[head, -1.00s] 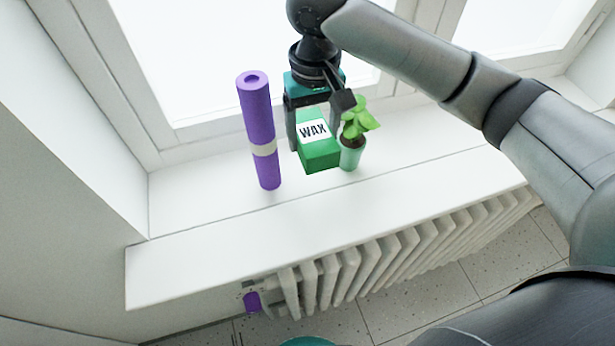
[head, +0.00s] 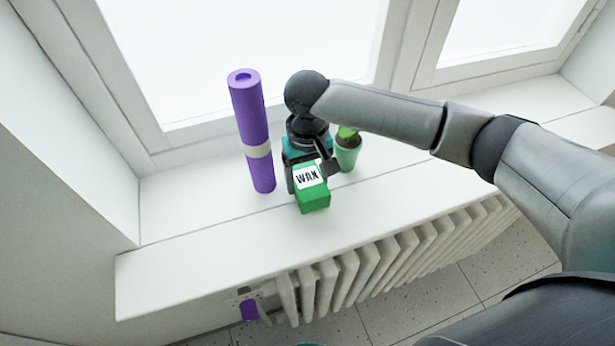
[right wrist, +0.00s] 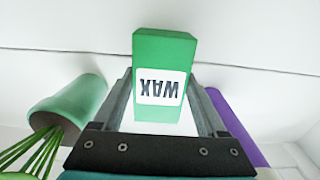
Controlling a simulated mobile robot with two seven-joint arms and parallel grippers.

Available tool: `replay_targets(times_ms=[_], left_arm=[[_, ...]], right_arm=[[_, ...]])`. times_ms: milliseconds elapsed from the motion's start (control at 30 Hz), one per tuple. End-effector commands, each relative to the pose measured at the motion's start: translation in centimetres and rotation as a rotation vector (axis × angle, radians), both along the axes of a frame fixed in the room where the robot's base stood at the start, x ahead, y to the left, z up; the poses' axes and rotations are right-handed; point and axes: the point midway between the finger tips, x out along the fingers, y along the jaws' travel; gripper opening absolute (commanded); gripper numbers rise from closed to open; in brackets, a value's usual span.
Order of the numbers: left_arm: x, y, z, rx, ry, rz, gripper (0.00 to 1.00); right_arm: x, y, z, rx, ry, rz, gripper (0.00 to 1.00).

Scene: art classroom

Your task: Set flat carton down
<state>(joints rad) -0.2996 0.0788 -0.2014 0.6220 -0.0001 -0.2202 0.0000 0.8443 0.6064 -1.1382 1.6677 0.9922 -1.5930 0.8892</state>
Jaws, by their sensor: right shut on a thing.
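The flat carton is a green box (head: 314,200) with a white label reading WAX. My right gripper (head: 306,178) is shut on it, with the carton's front end sticking out toward the sill's front edge. In the right wrist view the carton (right wrist: 164,115) sits between the two fingers (right wrist: 165,105). It is over the white window sill (head: 215,228); I cannot tell whether it touches the sill. My left gripper is not in view.
A purple roll (head: 252,120) with a pale band stands upright just left of the gripper. A potted plant in a green pot (head: 347,157) stands close on the right, partly hidden by my arm. A radiator (head: 375,262) is below the sill. The sill is clear at left front.

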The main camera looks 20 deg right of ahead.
Motion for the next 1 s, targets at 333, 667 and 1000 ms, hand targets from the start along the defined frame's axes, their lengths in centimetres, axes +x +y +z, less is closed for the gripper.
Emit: replay_targets(times_ms=[333, 667, 1000], left_arm=[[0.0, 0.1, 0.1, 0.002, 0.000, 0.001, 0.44], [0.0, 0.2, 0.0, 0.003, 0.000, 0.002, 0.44], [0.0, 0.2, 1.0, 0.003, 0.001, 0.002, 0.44]], right_arm=[[0.0, 0.0, -0.1, 0.000, 0.000, 0.000, 0.93], [0.0, 0.0, 0.0, 0.000, -0.001, 0.000, 1.00], [0.1, 0.0, 5.6, 0.001, -0.005, 0.001, 1.00]])
